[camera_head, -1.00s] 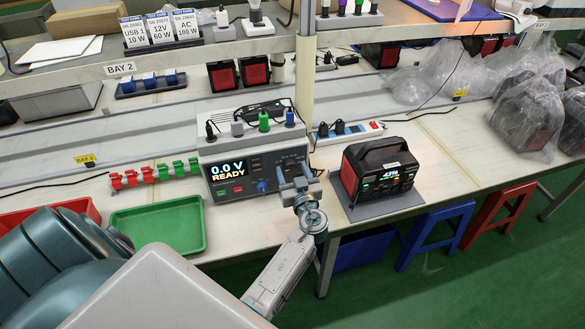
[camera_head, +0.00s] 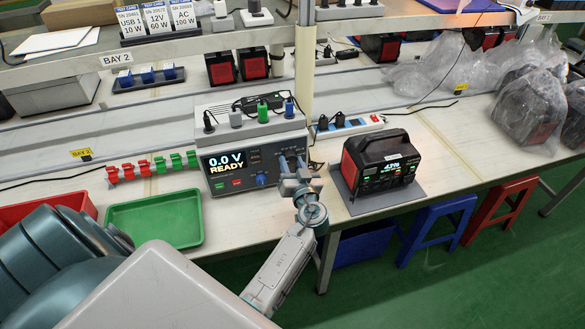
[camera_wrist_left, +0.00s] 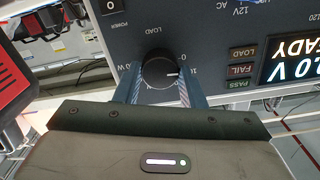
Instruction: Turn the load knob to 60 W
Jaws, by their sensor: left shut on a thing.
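The tester (camera_head: 255,165) is a grey box on the bench, its screen (camera_head: 226,163) reading "0.0 V READY". In the left wrist view its black load knob (camera_wrist_left: 160,70) shows upside down, with the word LOAD by it. The knob's white mark is on the picture's right side, towards the 0 and 10 labels. My left gripper (camera_head: 292,160) is at the right part of the panel; in the wrist view its two blue fingers (camera_wrist_left: 158,88) are shut on the knob, one on each side. In the head view the gripper hides the knob. My right gripper is not in view.
A black and red power station (camera_head: 380,165) stands on a grey mat right of the gripper. Green (camera_head: 155,222) and red (camera_head: 45,212) trays and a row of clips (camera_head: 145,168) lie left. Plugs stand on the tester.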

